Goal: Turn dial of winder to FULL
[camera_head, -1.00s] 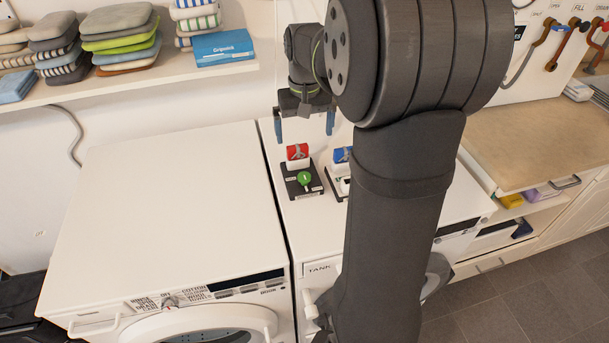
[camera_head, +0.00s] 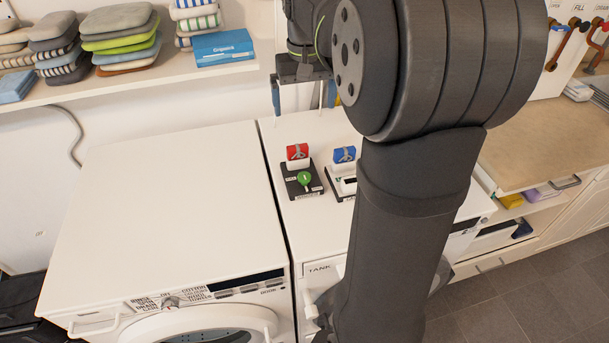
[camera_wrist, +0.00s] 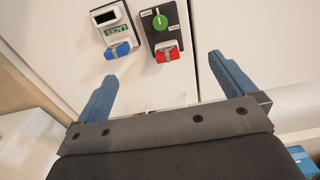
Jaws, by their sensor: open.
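A black plate (camera_head: 312,191) on the white machine top carries a round green dial (camera_head: 304,179) and a red block with a grey clip (camera_head: 297,152). In the wrist view the green dial (camera_wrist: 160,22) has a pale pointer line and small labels either side, too small to read. Beside it is a second unit with a dark display (camera_wrist: 105,17), a green "LACES" label (camera_wrist: 116,29) and a blue block (camera_wrist: 118,50). I cannot tell which unit is the winder. My gripper (camera_wrist: 163,75) is open and empty, its blue fingers apart, above and behind both units in the head view.
A white washing machine (camera_head: 180,200) stands left of the units. A shelf (camera_head: 130,88) with folded cloths and a blue box (camera_head: 222,47) runs along the wall. A brown-topped counter (camera_head: 535,140) lies to the right.

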